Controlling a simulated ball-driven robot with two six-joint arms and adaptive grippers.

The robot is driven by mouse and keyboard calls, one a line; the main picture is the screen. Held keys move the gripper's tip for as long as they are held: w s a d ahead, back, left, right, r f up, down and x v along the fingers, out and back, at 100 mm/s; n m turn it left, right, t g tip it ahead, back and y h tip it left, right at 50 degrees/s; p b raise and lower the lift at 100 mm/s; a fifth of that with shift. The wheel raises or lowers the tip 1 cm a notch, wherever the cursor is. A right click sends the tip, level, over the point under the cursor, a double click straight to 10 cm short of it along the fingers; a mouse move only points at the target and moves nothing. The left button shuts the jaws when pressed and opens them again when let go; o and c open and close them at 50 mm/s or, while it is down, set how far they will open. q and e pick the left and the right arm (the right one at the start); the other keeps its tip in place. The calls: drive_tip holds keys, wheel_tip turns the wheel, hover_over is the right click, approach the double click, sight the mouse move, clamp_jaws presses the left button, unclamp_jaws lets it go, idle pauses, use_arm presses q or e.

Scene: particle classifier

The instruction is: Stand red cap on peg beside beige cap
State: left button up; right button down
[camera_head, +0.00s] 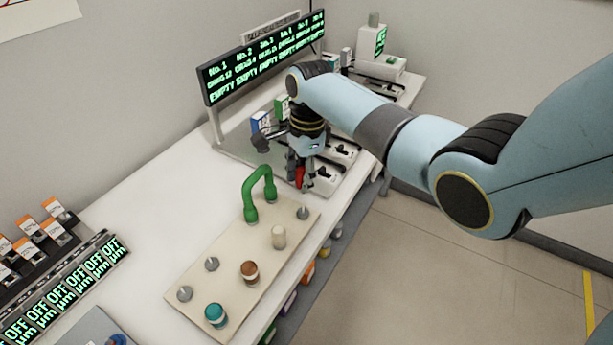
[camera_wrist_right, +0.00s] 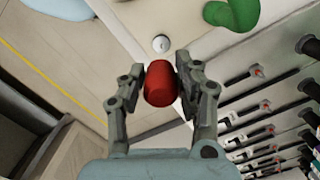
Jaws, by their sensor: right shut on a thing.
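My right gripper (camera_head: 301,182) is shut on the red cap (camera_head: 299,175) and holds it over the back part of the bench, beyond the beige pegboard (camera_head: 198,275). In the right wrist view the red cap (camera_wrist_right: 161,84) sits between the two fingers (camera_wrist_right: 161,80). The beige cap (camera_head: 279,237) stands upright on the pegboard. A bare grey peg (camera_head: 302,213) is beside it, near the board's far right corner. That peg (camera_wrist_right: 162,43) also shows just beyond the red cap in the right wrist view. My left gripper is out of view.
A green arched handle (camera_head: 259,190) rises from the board close to the beige cap. A brown cap (camera_head: 249,271), a teal cap (camera_head: 215,314) and two bare pegs (camera_head: 211,264) are nearer.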

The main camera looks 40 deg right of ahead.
sight(301, 213)
drive_tip(key=shift+w, duration=0.1)
drive_tip(key=shift+r+p, duration=0.1)
drive_tip(key=shift+p, duration=0.25)
wheel_tip(301, 213, down, 4)
drive_tip(key=shift+r+b, duration=0.25)
drive_tip(key=shift+b, duration=0.75)
drive_tip(key=shift+f+b, duration=0.8)
drive_tip(key=shift+f, duration=0.45)
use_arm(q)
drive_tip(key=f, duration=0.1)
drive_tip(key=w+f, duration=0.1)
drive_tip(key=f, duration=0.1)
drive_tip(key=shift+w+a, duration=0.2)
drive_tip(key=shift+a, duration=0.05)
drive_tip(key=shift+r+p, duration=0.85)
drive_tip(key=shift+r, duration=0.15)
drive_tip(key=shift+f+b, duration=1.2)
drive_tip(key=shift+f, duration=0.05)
use_arm(e)
drive_tip(key=shift+f, duration=1.75)
drive_tip(key=c, duration=0.9)
unclamp_jaws()
